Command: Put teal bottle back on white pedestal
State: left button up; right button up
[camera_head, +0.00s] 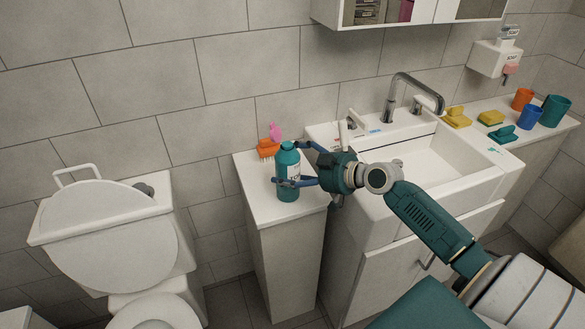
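The teal bottle (288,166), with a pale label, is upright at the white pedestal (259,205), over the middle of its top. I cannot tell whether its base touches the top or is slightly above it. My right gripper (289,164) reaches in from the right with its fingers around the bottle. One finger crosses the front of the bottle and the other is at its far side, near the cap. Whether the fingers press on the bottle is unclear. My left gripper is not in view.
An orange brush (267,149) and a pink item (275,132) are behind the bottle. The sink (470,165) is to the right, with sponges and cups (529,116) on the counter beyond. A toilet (110,235) stands left. The pedestal's front part is clear.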

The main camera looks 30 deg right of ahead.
jog(key=shift+s+r, duration=0.1)
jog(key=shift+r, duration=0.1)
jog(key=b+v, duration=0.1)
jog(key=v, duration=1.1)
jog(key=shift+f, duration=0.1)
dwell(0.3)
